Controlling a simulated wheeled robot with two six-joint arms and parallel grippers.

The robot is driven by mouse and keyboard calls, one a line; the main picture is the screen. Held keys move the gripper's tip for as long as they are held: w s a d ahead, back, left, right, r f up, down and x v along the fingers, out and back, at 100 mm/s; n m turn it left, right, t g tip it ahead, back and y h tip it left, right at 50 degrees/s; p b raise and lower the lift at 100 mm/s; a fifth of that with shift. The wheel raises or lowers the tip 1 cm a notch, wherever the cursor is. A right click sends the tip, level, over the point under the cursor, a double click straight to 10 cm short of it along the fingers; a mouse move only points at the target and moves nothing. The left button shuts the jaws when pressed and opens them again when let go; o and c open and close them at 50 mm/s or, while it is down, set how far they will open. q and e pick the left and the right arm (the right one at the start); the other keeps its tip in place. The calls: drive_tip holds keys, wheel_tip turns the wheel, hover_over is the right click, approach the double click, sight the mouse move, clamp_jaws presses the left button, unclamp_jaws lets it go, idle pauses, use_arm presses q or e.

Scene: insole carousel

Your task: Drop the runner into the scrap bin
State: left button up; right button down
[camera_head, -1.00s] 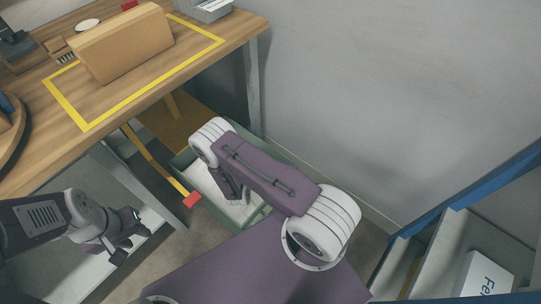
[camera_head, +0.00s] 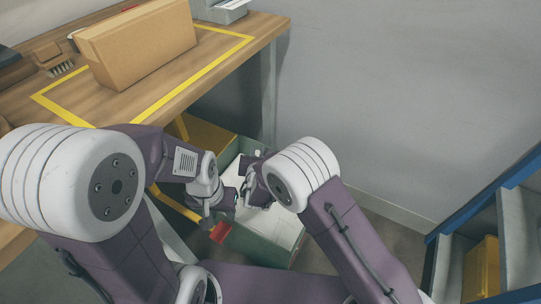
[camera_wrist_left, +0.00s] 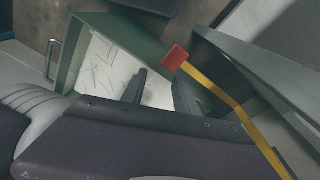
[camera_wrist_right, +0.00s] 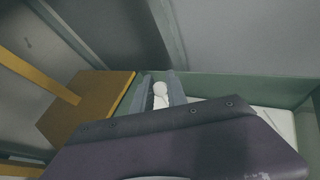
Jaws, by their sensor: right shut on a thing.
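The scrap bin (camera_head: 262,248) is an open green box on the floor beside the bench, with a white bottom bearing thin light scraps in the left wrist view (camera_wrist_left: 66,68). My right gripper (camera_wrist_right: 159,84) is shut on a small white round-ended piece, which I take for the runner (camera_wrist_right: 160,90). Its lower part is hidden by my wrist. In the head view my right gripper (camera_head: 250,190) is over the bin, its fingers partly hidden. My left gripper (camera_wrist_left: 161,84) is open and empty beside it, over the bin's edge near the red tip.
A yellow bar with a red tip (camera_head: 220,232) reaches over the bin's near side. The wooden bench (camera_head: 215,62) carries a cardboard box (camera_head: 140,42) in a yellow outline. A bench leg (camera_head: 268,95) stands behind the bin. A blue-edged shelf (camera_head: 485,190) stands at right.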

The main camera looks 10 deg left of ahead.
wheel_tip(320, 180, down, 6)
drive_tip(key=b, duration=0.3)
drive_tip(key=shift+b, duration=0.4)
drive_tip(key=c, duration=1.2)
unclamp_jaws()
drive_tip(key=shift+c, duration=0.2)
drive_tip(key=p+v, duration=0.4)
drive_tip(key=v, duration=0.5)
